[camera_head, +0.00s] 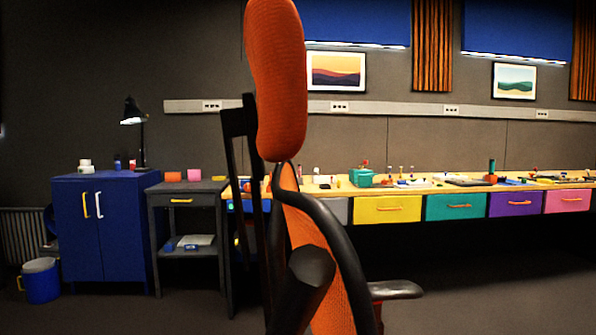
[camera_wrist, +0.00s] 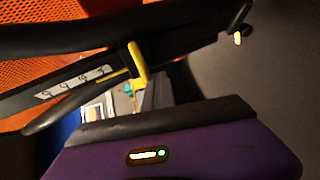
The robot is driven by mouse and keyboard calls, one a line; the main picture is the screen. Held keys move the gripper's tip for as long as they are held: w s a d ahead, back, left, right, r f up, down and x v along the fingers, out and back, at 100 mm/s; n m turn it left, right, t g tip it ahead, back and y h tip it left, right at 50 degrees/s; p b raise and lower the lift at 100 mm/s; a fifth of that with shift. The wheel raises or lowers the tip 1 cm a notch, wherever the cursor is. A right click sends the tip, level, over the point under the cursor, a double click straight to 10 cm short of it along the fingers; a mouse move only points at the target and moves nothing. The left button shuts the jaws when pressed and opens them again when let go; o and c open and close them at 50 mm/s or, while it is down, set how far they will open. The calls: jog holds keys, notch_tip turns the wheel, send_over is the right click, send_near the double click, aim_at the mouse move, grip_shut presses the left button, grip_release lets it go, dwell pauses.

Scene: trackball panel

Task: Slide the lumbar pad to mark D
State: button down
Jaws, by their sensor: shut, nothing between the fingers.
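An orange mesh chair back with a black frame (camera_head: 315,210) stands close in front of me in the head view. In the wrist view, a black bar (camera_wrist: 190,50) crosses the orange mesh and carries a white strip (camera_wrist: 75,83) of small marks, too unclear to read. A yellow tab (camera_wrist: 139,63) sits on the bar to the right of the strip. I cannot tell for sure which black part is the lumbar pad. My gripper (camera_wrist: 156,88) is shut and empty, with its dark fingers just below and right of the tab; contact is unclear.
An orange headrest (camera_head: 276,80) tops the chair, and a black armrest (camera_head: 395,290) juts right. A blue cabinet (camera_head: 105,235) and a grey side table (camera_head: 185,187) stand behind left. A long bench with coloured drawers (camera_head: 460,206) lines the wall. Floor at right is clear.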

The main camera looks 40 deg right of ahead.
notch_tip(320, 180, up, 6)
jog(key=p, duration=0.6)
jog(key=shift+d+r, duration=0.2)
jog(key=shift+r, duration=0.05)
dwell(2.4)
jog(key=shift+s, duration=0.1)
notch_tip(320, 180, down, 3)
jog(key=shift+f+b, duration=0.1)
jog(key=shift+b, duration=0.9)
jog(key=shift+a, duration=0.1)
jog(key=w+a+b, duration=0.5)
jog(key=a+b, duration=0.2)
jog(key=b, duration=0.1)
jog(key=shift+a, duration=0.35)
jog(key=shift+w, duration=0.1)
